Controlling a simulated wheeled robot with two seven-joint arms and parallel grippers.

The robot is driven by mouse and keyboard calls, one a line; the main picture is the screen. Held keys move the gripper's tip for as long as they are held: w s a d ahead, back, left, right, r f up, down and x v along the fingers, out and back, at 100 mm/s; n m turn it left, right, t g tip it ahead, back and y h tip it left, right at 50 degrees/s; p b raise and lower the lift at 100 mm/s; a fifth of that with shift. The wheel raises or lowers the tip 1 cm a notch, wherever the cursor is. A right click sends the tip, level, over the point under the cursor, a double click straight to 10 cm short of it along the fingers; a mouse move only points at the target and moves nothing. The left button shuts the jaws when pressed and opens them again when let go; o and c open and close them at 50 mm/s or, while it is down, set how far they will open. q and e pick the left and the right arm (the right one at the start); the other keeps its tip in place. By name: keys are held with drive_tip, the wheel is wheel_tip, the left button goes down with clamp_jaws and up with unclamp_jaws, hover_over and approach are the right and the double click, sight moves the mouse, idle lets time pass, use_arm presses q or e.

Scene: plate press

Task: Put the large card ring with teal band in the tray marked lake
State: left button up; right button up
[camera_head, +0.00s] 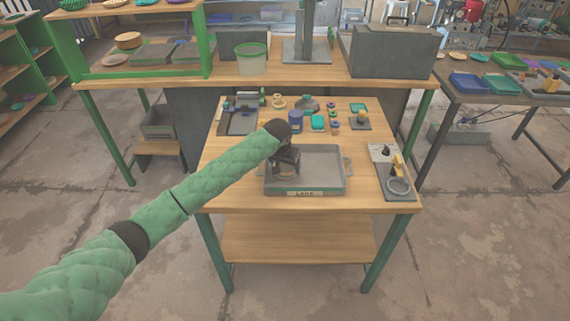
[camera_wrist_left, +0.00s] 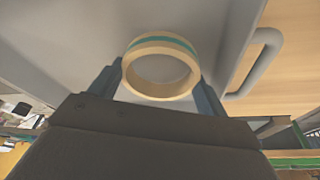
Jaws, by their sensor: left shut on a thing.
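The large card ring with teal band (camera_wrist_left: 161,66) is pale tan with a teal stripe. In the left wrist view it sits between the two fingers of my left gripper (camera_wrist_left: 160,84), which is shut on it. In the head view my left gripper (camera_head: 286,172) is over the left part of the grey tray marked lake (camera_head: 318,184), with the ring low in the tray area. I cannot tell whether the ring touches the tray floor. The tray's label is on its front wall. My right gripper is not in view.
The tray stands at the front middle of a wooden table (camera_head: 232,190). Several small cylinders and blocks, including a blue jar (camera_head: 296,121), stand behind the tray.

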use_arm(q)
drive_tip(key=shift+f, duration=0.35)
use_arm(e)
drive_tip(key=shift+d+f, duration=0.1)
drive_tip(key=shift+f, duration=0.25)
use_arm(q)
drive_tip(key=o, duration=0.7)
drive_tip(key=shift+f, duration=0.1)
drive_tip(key=shift+s+r, duration=0.15)
drive_tip(key=shift+r, duration=0.4)
drive_tip(key=shift+b+v, duration=1.4)
drive_tip(key=shift+v, duration=4.15)
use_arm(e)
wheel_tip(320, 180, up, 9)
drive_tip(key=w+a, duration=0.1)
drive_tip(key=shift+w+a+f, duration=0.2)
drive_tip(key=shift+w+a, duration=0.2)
use_arm(q)
drive_tip(key=shift+a, duration=0.1)
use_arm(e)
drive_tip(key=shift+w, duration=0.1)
